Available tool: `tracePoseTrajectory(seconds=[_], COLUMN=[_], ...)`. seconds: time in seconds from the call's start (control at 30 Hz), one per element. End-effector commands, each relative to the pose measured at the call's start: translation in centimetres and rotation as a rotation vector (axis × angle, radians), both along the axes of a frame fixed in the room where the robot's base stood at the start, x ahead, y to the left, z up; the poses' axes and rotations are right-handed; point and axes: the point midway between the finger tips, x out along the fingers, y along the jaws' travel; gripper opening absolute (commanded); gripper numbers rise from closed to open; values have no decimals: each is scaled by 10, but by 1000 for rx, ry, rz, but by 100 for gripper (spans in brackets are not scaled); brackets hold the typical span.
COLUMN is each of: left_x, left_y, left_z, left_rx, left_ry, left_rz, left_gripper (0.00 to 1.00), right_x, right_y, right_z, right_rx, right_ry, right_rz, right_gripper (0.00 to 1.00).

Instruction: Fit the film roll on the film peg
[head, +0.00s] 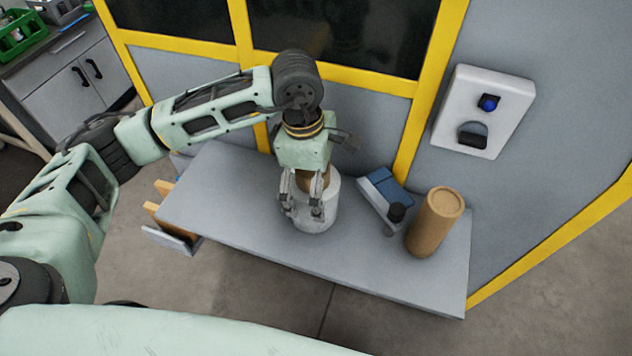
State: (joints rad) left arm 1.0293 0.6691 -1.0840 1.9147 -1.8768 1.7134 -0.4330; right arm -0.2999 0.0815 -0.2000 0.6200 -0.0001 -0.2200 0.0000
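A whitish cylinder (329,211), which looks like the film roll, stands upright on the grey bench. A brown part, possibly its core, shows at its top beneath my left gripper. My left gripper (303,211) points down at this roll, its two fingers apart and overlapping the roll in the picture. I cannot tell whether they grip it. A brown cylinder (433,225) stands upright at the bench's right end. I cannot pick out the film peg for certain. My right gripper is out of view.
The grey bench (230,213) stands against a yellow-framed machine wall. A blue-topped unit with a black knob (396,212) sits between the roll and brown cylinder. A white panel with a blue button (489,103) is on the wall. The bench's left part is clear.

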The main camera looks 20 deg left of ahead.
Motion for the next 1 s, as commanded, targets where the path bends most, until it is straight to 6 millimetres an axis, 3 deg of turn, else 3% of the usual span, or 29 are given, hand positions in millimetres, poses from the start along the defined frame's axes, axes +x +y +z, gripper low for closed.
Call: tracePoseTrajectory(seconds=[0.17,0.5,0.7,1.0], left_x=[1,1,1,0], left_y=[1,9,13,14], left_z=[9,77,108,120], left_rx=[-1,-1,-1,-1], left_ry=[-2,-6,-4,-1], left_rz=[0,0,0,1], left_gripper=[100,100,100,100], right_x=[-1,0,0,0], right_y=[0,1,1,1], right_z=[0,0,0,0], right_rx=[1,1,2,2], right_ry=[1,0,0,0], right_rz=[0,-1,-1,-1], right_gripper=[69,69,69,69])
